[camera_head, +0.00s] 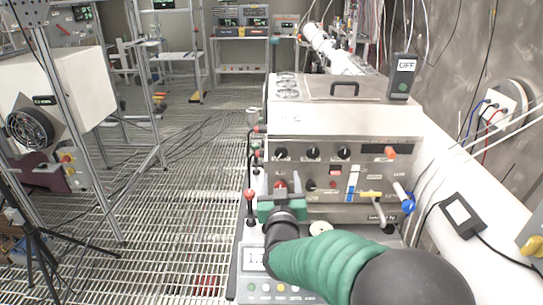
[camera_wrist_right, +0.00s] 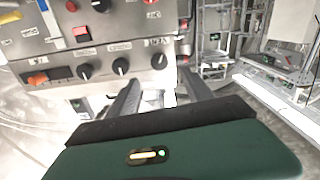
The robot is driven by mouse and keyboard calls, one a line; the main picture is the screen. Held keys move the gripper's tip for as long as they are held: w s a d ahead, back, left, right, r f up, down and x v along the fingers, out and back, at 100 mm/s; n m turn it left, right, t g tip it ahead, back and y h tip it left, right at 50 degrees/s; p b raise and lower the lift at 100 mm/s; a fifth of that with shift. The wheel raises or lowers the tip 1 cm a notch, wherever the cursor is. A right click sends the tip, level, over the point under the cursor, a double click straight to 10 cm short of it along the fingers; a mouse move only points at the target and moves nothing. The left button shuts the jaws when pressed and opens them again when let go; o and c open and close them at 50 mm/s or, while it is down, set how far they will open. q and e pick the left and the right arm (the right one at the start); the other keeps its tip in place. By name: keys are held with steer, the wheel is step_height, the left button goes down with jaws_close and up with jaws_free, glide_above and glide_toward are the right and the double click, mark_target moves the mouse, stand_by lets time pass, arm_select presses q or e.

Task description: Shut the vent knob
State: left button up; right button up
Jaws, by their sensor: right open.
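The grey control panel (camera_head: 330,170) faces me at the centre of the head view. Its upper row has three black knobs: left (camera_head: 281,153), middle (camera_head: 313,153) and right (camera_head: 345,153). The labels are too small to read, so I cannot tell which is the vent knob. My right gripper (camera_head: 282,185) is open in front of the panel's left part, and a red part shows between its fingers. In the right wrist view the panel is upside down, and the open fingers (camera_wrist_right: 160,82) point at the end of the knob row, with the nearest knob (camera_wrist_right: 159,61) just beyond them. My left gripper is out of view.
An orange handle (camera_head: 390,152), a blue-and-white slider (camera_head: 353,184), a yellow handle (camera_head: 371,194) and a blue valve (camera_head: 408,204) stand out on the right of the panel. A red-topped lever (camera_head: 249,196) stands left of the gripper. A black OFF display (camera_head: 403,76) sits on top.

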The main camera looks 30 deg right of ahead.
mark_target(281, 155)
steer(key=p+x, duration=0.1)
steer(key=x, duration=1.2)
steer(key=shift+w+d, duration=0.15)
steer(key=shift+w, duration=0.05)
steer(key=shift+s, duration=0.1)
steer(key=shift+c, duration=0.5)
jaws_close()
